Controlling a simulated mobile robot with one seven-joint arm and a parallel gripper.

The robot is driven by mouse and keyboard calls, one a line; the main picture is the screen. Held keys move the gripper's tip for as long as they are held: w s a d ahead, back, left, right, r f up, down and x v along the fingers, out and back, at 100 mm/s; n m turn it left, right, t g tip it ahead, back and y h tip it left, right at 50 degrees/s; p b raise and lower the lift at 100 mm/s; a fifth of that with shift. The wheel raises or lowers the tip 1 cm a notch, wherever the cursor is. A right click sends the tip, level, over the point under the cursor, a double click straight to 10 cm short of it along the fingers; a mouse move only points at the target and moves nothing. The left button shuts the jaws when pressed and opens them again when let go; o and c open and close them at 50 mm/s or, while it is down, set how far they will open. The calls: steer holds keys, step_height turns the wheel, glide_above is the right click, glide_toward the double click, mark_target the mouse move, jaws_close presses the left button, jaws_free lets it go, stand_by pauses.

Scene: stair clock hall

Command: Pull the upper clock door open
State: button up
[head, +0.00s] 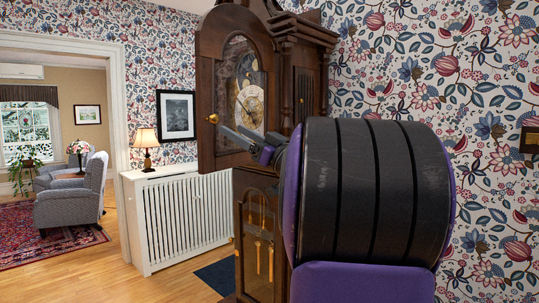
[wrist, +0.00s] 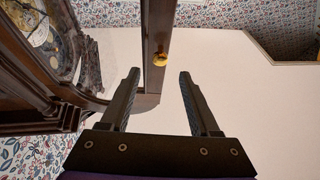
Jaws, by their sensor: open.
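The upper clock door (head: 208,75) is an arched, dark wooden frame on the tall clock. It stands ajar, swung out past the lower case at the left. In the wrist view the door's edge strip (wrist: 154,25) stands apart from the dial (wrist: 35,22), with a gap between. A round brass knob (head: 213,118) sits on the door's free edge; it also shows in the wrist view (wrist: 160,58). My gripper (wrist: 160,76) is open and empty. The knob appears between and just beyond its fingertips in the wrist view; whether they touch is unclear. My arm hides part of the clock.
The lower clock door (head: 258,235) has glass with hanging weights behind it and looks shut. A white radiator cover (head: 185,220) with a lamp (head: 146,145) on it stands left of the clock. Bare wooden floor (head: 110,275) lies farther left, towards a doorway.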

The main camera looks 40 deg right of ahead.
steer(key=b+v, duration=0.1)
steer(key=v, duration=1)
steer(key=shift+s, duration=0.2)
steer(key=shift+w, duration=0.1)
